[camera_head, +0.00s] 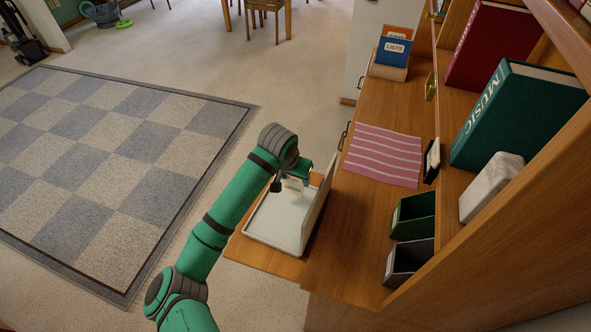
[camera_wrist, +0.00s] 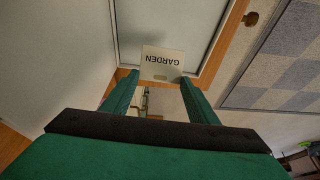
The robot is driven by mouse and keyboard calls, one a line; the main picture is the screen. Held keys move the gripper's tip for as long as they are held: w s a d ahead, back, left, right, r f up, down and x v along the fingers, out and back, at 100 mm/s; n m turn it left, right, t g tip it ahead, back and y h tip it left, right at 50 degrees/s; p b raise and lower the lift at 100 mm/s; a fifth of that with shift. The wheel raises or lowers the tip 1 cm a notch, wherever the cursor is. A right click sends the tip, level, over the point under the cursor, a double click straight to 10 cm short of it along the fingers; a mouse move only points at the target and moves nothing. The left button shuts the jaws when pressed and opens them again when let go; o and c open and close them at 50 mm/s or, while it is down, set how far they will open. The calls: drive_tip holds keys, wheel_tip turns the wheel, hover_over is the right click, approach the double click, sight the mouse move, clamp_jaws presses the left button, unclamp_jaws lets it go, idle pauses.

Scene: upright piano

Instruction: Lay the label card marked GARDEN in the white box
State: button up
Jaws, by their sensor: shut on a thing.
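The label card marked GARDEN (camera_wrist: 163,64) is pale, with its dark lettering upside down in the wrist view. My gripper (camera_wrist: 158,84) is shut on the card's near edge, with one green finger at each side. In the head view my gripper (camera_head: 293,179) is over the far end of the white box (camera_head: 262,236), and the card shows small and pale there. The box is shallow and open, with a raised pale panel along its right side. Its pale floor also shows behind the card in the wrist view (camera_wrist: 190,28). I cannot tell the exact gap between card and floor.
The box stands on a wooden surface beside the piano. To the right are a pink striped cloth (camera_head: 383,155), a green bin (camera_head: 413,215), a dark bin (camera_head: 408,264) and a green MUSIC book (camera_head: 515,115). A LISTS card holder (camera_head: 392,58) stands farther back.

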sight(293, 187)
drive_tip(key=shift+s+a+f, duration=0.1)
drive_tip(key=shift+s+f, duration=0.1)
drive_tip(key=shift+f, duration=0.85)
drive_tip(key=shift+s+a+f, duration=0.1)
drive_tip(key=shift+s+f, duration=0.1)
drive_tip(key=shift+f, duration=0.8)
drive_tip(key=o, duration=1.4)
drive_tip(key=shift+c, duration=0.2)
drive_tip(key=v, duration=1)
drive_tip(key=shift+s+r, duration=0.2)
drive_tip(key=shift+r, duration=0.1)
